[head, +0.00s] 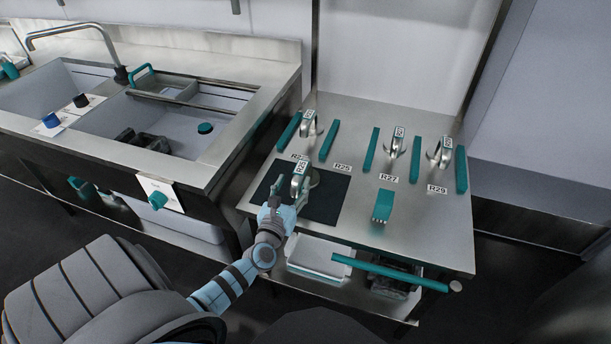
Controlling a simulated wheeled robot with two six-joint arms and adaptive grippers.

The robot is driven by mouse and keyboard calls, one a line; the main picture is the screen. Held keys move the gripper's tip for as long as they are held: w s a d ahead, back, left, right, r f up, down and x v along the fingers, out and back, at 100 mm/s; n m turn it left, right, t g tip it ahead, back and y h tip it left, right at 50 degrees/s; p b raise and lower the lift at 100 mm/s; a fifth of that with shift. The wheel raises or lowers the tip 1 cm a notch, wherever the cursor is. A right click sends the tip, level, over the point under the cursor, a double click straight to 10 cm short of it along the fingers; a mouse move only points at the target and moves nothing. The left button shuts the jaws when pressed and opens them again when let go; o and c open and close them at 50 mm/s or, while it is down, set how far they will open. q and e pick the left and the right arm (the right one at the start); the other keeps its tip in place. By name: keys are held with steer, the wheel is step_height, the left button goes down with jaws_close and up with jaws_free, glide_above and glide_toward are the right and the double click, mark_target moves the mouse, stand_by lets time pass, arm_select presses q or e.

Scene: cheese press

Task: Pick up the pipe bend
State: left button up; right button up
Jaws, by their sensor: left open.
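A silver pipe bend (298,184) with a white label, which seems to read R25, is at the dark mat (325,203) on the steel table. My left gripper (294,190) is at this bend, with its dark fingers open on either side of it. The gripper partly hides the bend's lower part, and I cannot tell whether the fingers touch it. Similar labelled bends stand farther back: one at the back left (308,124), one in the middle (397,143) and one at the right (440,152). My right gripper is not in view.
Upright teal bars (330,140) flank the rear bends. A teal block (383,206) stands right of the mat, near the R27 label. A teal bar (390,272) sticks out at the table's front. A sink counter (225,155) with a faucet is to the left.

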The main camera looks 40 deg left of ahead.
mark_target(302, 169)
arm_select(q)
steer(key=x, duration=0.2)
steer(key=b+x, duration=0.1)
steer(key=x, duration=0.3)
steer(key=shift+w+d, duration=0.1)
steer(key=shift+w, duration=0.4)
steer(key=shift+s, duration=0.1)
jaws_close()
